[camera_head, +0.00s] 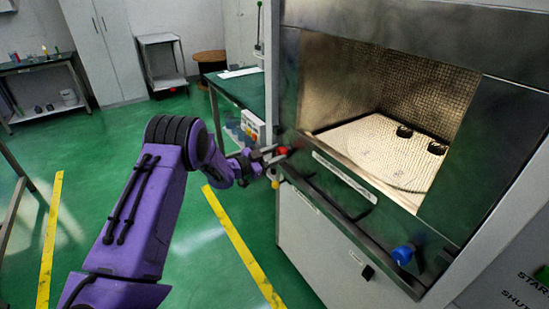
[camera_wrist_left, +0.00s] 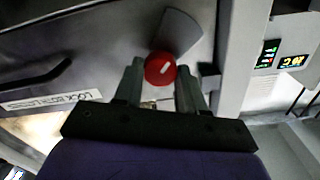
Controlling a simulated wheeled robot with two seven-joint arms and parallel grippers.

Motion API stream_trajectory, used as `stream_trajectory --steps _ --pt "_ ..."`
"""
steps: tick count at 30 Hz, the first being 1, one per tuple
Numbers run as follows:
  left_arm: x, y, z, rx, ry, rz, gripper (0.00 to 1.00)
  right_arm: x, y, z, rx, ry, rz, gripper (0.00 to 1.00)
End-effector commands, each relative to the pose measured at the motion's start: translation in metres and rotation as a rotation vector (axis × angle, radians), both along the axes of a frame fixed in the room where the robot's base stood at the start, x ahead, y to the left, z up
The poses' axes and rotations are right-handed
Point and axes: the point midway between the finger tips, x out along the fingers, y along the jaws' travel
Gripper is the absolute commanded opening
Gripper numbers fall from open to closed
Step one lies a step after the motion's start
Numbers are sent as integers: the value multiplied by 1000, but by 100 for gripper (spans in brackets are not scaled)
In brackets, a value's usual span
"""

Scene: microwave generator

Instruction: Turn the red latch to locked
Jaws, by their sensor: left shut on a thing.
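The red latch (camera_head: 282,151) is a small round red knob at the left end of the front frame of the metal cabinet (camera_head: 288,80). In the left wrist view the red latch (camera_wrist_left: 160,69) shows a short white mark on its face, and a grey plate lies behind it. My left gripper (camera_head: 270,157) is at the latch in the head view. In the left wrist view the fingers of my left gripper (camera_wrist_left: 160,80) stand on both sides of the knob, shut on it. My right gripper is in neither view.
A blue knob (camera_head: 403,254) sits at the right of the same frame. The cabinet's chamber is open, with black items (camera_head: 404,131) on its light floor. A black handle (camera_wrist_left: 38,75) and a label (camera_wrist_left: 50,100) lie left of the latch.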

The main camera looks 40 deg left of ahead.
Motion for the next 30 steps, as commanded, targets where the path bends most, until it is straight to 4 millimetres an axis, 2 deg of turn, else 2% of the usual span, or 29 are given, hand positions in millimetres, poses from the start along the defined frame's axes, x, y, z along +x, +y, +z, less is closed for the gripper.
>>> stream_trajectory --steps 1,17,30 --pt "0 0 -4 36 -15 0 9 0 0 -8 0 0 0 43" --pt "0 -1 -7 501 -208 -1 9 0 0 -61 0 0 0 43" --pt "0 -1 -9 887 -368 -1 9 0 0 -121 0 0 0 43"
